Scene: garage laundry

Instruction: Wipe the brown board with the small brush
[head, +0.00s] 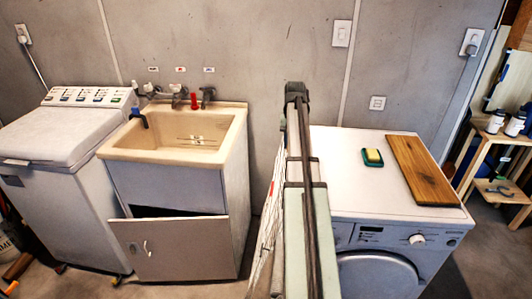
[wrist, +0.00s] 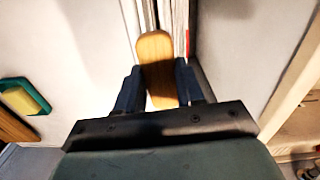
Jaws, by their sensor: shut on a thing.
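The brown board (head: 424,170) lies flat on the right part of the white washing machine's top. Its edge also shows at the far left of the wrist view (wrist: 14,128). In the wrist view my gripper (wrist: 157,85) is shut on the small brush (wrist: 156,55), whose rounded wooden body sticks out past the fingers. No bristles are visible. The brush is apart from the board, which lies off to the left and below in that view. I cannot make out the gripper or the brush in the head view.
A yellow sponge in a green dish (head: 372,163) sits left of the board on the washing machine (head: 335,150). A tall, narrow upright thing (head: 310,240) stands between the washing machine and the sink (head: 225,140). A wooden shelf (head: 500,140) stands at the right.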

